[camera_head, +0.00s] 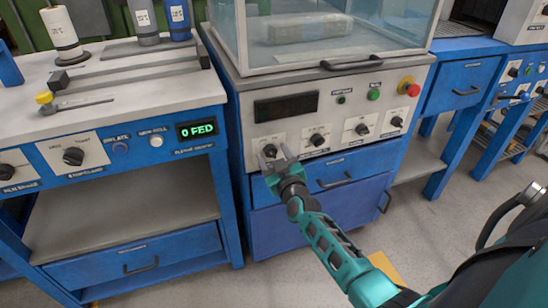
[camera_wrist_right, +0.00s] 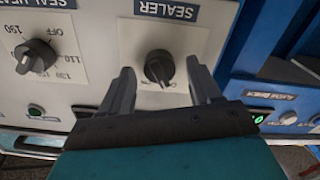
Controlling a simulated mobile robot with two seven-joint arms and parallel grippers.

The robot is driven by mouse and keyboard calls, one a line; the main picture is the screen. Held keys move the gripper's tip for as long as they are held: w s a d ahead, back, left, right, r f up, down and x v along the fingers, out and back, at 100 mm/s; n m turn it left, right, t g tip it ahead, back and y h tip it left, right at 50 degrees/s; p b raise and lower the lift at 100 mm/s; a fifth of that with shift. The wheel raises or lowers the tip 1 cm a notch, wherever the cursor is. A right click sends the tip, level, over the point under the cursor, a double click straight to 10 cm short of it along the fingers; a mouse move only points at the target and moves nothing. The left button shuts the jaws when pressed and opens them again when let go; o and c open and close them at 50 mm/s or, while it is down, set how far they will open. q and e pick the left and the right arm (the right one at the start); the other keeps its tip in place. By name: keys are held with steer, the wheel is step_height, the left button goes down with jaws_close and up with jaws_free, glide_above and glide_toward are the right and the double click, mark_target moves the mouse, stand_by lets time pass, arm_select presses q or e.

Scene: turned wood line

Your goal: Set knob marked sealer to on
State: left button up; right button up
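The sealer knob (camera_wrist_right: 158,67) is a black round knob on a white plate with the label SEALER, upside down in the right wrist view. In the head view the knob (camera_head: 270,151) is at the left end of the knob row on the middle machine's front panel. My right gripper (camera_head: 275,162) is right in front of it. In the right wrist view the open right gripper (camera_wrist_right: 160,72) has one finger on each side of the knob, with gaps showing. Small marks beside the knob are too small to read surely. My left gripper is not in view.
Another black knob (camera_wrist_right: 36,56), with a number scale, is beside the sealer plate. A red stop button (camera_head: 409,87) and a green button (camera_head: 374,94) are higher on the panel. Below are blue drawers (camera_head: 340,171). A blue bench (camera_head: 130,165) with a lit display stands at left.

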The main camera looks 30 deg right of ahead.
steer(key=c, duration=1)
steer(key=shift+m, duration=0.9)
steer(key=m+p, duration=0.1)
steer(key=m, duration=0.9)
steer(key=shift+d, duration=0.1)
steer(key=shift+f, duration=0.1)
steer(key=o, duration=1)
